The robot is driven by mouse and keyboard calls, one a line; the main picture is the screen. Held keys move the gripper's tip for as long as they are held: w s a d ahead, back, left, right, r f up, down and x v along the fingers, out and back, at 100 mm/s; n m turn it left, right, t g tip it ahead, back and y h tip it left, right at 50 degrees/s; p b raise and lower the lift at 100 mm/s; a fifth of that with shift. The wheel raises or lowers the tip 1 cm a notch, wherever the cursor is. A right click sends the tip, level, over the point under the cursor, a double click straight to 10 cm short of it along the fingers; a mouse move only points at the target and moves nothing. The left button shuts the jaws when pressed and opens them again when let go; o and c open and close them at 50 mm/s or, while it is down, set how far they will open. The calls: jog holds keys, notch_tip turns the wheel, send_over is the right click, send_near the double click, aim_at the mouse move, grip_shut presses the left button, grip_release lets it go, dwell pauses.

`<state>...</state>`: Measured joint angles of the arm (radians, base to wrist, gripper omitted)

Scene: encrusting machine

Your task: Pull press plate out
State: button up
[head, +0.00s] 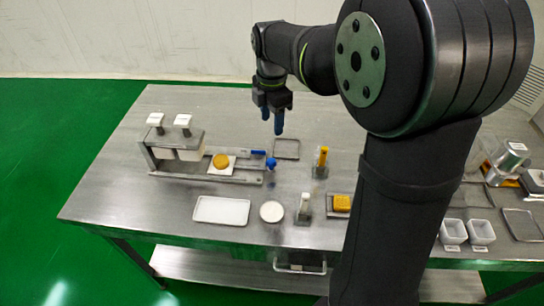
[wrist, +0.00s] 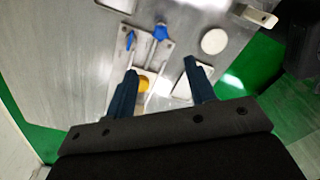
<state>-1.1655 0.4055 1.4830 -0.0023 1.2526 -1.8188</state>
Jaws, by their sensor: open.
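The encrusting machine (head: 185,150) stands at the left of the table, with two white-topped press heads over a long metal base. A white press plate (head: 229,169) with a round orange piece (head: 221,161) on it lies on the base, right of the press heads. A blue handle (head: 258,152) and a blue knob (head: 271,163) are at the base's right end; they show in the wrist view as well, the handle (wrist: 131,40) left of the knob (wrist: 160,32). My gripper (head: 272,122) is open and empty, pointing down above the table behind the machine's right end, apart from everything.
A white tray (head: 221,211), a white round dish (head: 271,212), a holder with a white-topped tool (head: 304,206), a yellow-handled tool (head: 322,158) and a yellow block (head: 342,203) stand in front and right. An empty dark-rimmed tray (head: 286,149) lies below my gripper.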

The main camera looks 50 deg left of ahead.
aim_at(272, 160)
notch_tip(272, 160, down, 15)
jog(key=shift+r, duration=0.1)
dwell(0.3)
